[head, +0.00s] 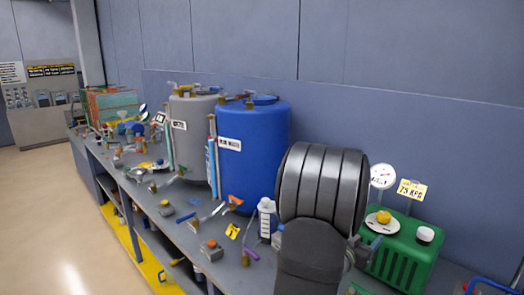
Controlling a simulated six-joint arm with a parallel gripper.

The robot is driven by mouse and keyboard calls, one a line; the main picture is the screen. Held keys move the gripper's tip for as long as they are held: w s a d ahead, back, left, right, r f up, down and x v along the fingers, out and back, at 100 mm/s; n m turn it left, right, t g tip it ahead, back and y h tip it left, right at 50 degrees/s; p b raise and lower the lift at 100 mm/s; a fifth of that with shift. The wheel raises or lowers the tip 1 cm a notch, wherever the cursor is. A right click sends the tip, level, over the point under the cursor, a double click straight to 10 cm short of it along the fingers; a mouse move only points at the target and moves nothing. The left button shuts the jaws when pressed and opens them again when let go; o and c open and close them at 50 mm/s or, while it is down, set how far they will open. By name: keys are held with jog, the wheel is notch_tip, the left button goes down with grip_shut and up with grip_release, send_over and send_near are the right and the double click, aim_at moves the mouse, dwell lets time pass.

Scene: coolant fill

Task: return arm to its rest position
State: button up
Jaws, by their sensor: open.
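Part of my own arm, a dark ribbed rounded link above a dark lower link, stands in the head view right of centre, in front of the bench. My gripper's fingers cannot be made out in this view. The arm hides the wall and bench behind it, including the left edge of the green box (400,255).
A blue drum (262,160) and a grey drum (195,140) stand on the grey bench (165,232). A white bottle (266,218) is close left of my arm. Small tools and parts litter the bench. A gauge (383,176) stands to the right. The floor at left is clear.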

aim_at(382, 220)
jog(key=shift+w+a+r+h, duration=0.1)
jog(key=shift+w+a+h, duration=0.05)
jog(key=shift+w+h, duration=0.15)
jog(key=shift+m, duration=0.3)
dwell(0.8)
jog(key=shift+s+g, duration=0.15)
jog(key=shift+g, duration=0.15)
dwell(1.8)
jog(key=w+d, duration=0.2)
jog(key=d, duration=0.1)
jog(key=w+d+f+n+t+y, duration=0.1)
jog(key=w+d, duration=0.2)
jog(key=w+d+y, duration=0.1)
jog(key=w+d, duration=0.2)
jog(key=shift+d+f+n+t, duration=0.1)
jog(key=shift+f+n+t, duration=0.05)
jog(key=shift+n+t, duration=0.2)
dwell(0.3)
